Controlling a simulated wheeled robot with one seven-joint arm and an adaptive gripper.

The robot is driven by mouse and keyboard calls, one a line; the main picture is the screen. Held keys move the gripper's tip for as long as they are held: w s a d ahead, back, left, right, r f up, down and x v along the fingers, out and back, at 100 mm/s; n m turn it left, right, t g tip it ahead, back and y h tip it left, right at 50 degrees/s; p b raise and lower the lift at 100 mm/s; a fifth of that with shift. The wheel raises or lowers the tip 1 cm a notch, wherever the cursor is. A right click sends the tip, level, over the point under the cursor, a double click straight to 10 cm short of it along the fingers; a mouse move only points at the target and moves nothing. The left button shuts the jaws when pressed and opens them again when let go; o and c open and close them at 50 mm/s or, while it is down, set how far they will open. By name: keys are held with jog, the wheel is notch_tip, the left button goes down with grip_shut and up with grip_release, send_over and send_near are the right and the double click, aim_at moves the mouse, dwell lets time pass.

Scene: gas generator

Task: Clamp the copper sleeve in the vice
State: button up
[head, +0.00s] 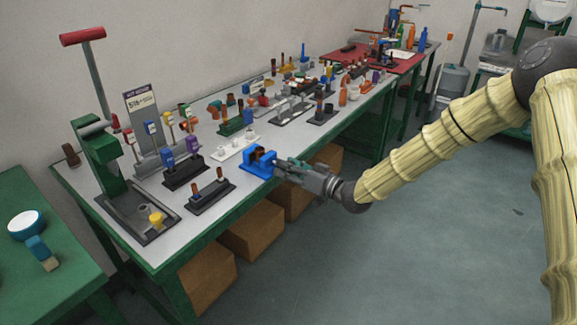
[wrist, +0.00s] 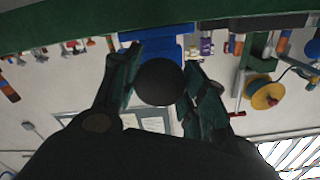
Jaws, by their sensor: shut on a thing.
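The blue vice (head: 258,169) stands at the front edge of the long grey-topped bench. A brown copper-coloured piece, which looks like the copper sleeve (head: 259,153), stands in the vice between its jaws. My gripper (head: 282,168) is at the front of the vice, reaching in from the right. In the wrist view, the two dark green fingers are on either side of a dark round knob (wrist: 160,83), with the blue vice (wrist: 152,50) just beyond it. The gripper is shut on this knob. The sleeve is not visible in the wrist view, and its contact with the jaws cannot be told.
A white holder (head: 234,148) and a dark rack (head: 210,195) with small upright parts stand close to the vice. A green press (head: 100,150) is at the bench's left end. Cardboard boxes (head: 252,233) sit below. The floor in front is clear.

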jog(key=shift+m, duration=0.7)
jog(key=o, duration=1.1)
jog(key=shift+c, duration=0.2)
jog(key=v, duration=1.2)
